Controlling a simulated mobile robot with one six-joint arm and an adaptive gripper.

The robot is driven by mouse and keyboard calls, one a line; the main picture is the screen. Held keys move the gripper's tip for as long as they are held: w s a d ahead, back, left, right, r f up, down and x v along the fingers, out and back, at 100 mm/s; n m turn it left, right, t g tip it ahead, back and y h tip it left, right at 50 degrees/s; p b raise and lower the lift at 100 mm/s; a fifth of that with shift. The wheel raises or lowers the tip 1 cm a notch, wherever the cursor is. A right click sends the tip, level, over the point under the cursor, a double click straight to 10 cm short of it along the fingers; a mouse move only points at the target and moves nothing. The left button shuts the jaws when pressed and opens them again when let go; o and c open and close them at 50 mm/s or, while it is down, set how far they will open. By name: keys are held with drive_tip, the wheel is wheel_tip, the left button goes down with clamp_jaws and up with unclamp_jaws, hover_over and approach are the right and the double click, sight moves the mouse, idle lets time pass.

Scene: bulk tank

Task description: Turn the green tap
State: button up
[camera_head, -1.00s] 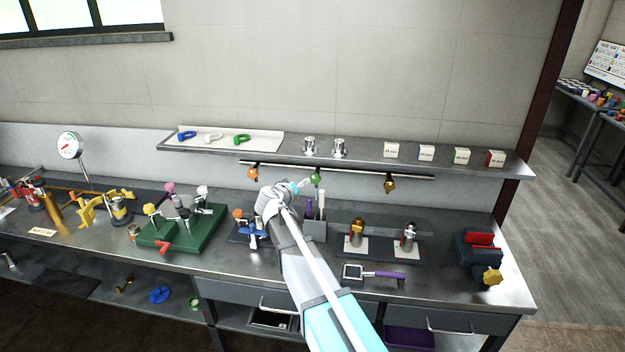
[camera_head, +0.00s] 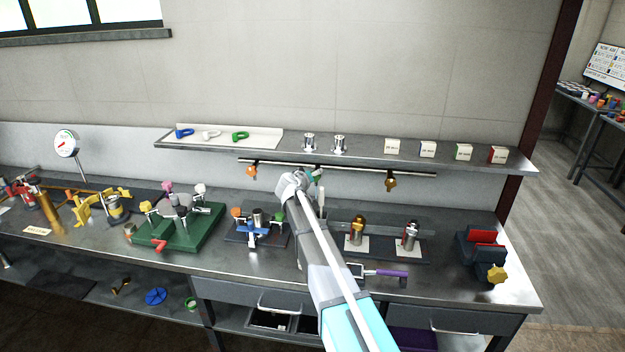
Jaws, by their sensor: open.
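The green tap (camera_head: 319,177) hangs from the pipe under the wall shelf, between an orange tap (camera_head: 252,171) and a brass-coloured tap (camera_head: 390,183). It is partly hidden by my gripper (camera_head: 309,181), and only a little green shows. My arm reaches up from the lower right, and the gripper is open at the tap, slightly to its left in the picture. I cannot tell whether the fingers touch the tap or stand around it.
The shelf (camera_head: 365,153) juts out just above the gripper, holding two metal fittings and several small boxes. Below are a board with small valves (camera_head: 258,238), a green fixture (camera_head: 180,230) and a purple-handled tool (camera_head: 390,273).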

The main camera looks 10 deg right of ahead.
drive_tip(key=shift+w+d+f, duration=0.15)
drive_tip(key=shift+w+d, duration=0.2)
drive_tip(key=shift+w, duration=0.1)
drive_tip(key=c, duration=1.1)
drive_tip(key=shift+d+m+y+p, duration=0.1)
drive_tip(key=shift+m+y+p, duration=0.35)
drive_tip(key=shift+m, duration=0.35)
drive_tip(key=shift+c, duration=0.2)
drive_tip(key=shift+m+y, duration=0.45)
drive_tip(key=shift+m, duration=0.25)
drive_tip(key=o, duration=1.1)
drive_tip(key=shift+o, duration=0.2)
